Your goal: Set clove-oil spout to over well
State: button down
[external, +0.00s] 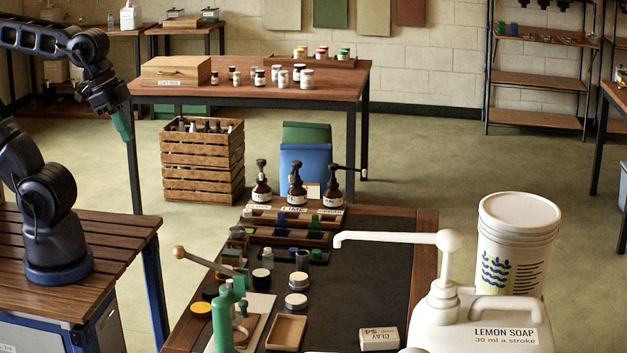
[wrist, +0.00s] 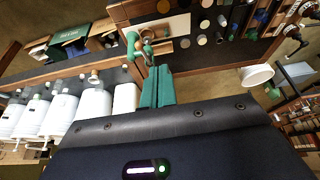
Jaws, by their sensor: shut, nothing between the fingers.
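Three brown pump bottles with black pump heads stand in a row on a wooden rack (external: 275,215) at the table's far end: left (external: 262,190), middle (external: 297,192) and right (external: 332,192). The right one's spout points right, out past the rack. The labels are too small to tell which is clove oil. The middle plate seems to read LIME. I cannot make out which spot is the well. My gripper (external: 122,126) has teal fingers, shut and empty, high at the left, away from the bottles. In the wrist view, its fingers (wrist: 157,88) lie together.
A white lemon soap jug (external: 445,315) with a long spout and a white bucket (external: 517,235) stand at the right. A wooden crate (external: 203,165) stands on the floor behind.

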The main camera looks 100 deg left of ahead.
jog(key=w+a+n+g, duration=0.3)
jog(key=w+a+n, duration=0.7)
jog(key=w+a, duration=1.15)
jog(key=n+g+y, duration=0.3)
jog(key=n+g, duration=0.2)
jog(key=n, duration=0.5)
send_over(261, 171)
jog(key=w, duration=0.6)
notch_tip(261, 171, down, 16)
jog(key=s+d+x, duration=0.1)
jog(key=d+x, duration=0.1)
jog(key=x, duration=1.2)
jog(key=shift+d+f, duration=0.1)
